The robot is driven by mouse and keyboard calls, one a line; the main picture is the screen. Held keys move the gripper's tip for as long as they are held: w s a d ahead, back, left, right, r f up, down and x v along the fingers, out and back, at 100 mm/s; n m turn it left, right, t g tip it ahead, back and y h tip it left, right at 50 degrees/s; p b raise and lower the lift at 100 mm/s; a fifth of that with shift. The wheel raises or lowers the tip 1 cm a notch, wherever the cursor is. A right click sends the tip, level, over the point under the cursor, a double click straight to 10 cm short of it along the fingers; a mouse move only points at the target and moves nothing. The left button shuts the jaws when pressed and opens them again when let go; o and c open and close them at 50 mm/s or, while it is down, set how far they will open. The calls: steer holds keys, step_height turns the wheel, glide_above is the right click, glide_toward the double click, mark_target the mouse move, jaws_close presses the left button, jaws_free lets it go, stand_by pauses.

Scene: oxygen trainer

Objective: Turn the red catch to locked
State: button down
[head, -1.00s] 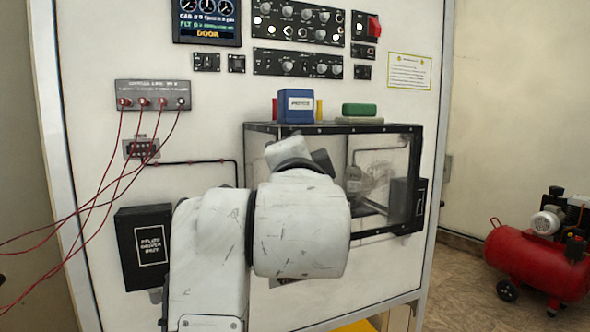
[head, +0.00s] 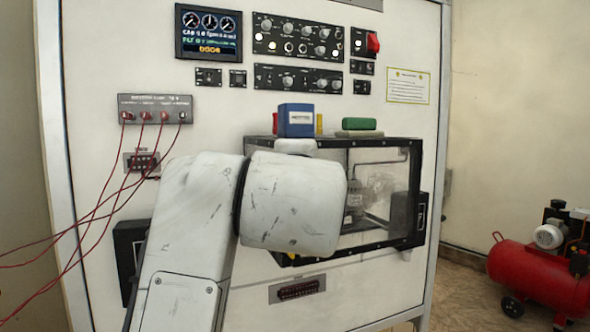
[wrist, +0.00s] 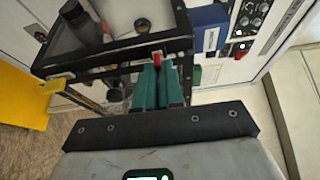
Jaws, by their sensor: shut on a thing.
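The red catch (wrist: 158,60) shows as a small red piece at the black frame of the clear-walled box, between my green fingertips in the wrist view. My gripper (wrist: 158,70) is shut on it, and the fingers hide most of it. I cannot read which way the catch is turned. The clear box (head: 385,236) with its black frame stands out from the white panel in the head view. My white arm covers its left part there, and it hides the gripper and the catch.
A blue box (head: 296,121) and a green block (head: 358,124) sit on top of the clear box. Red cables (head: 103,200) hang at the left of the panel. A red compressor (head: 540,279) stands on the floor at right, apart from the panel.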

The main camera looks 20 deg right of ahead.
steer(key=shift+f, duration=0.1)
steer(key=c, duration=1.3)
jaws_free()
steer(key=shift+o, duration=0.2)
steer(key=b+v, duration=0.1)
steer(key=v, duration=0.9)
steer(key=shift+s, duration=0.35)
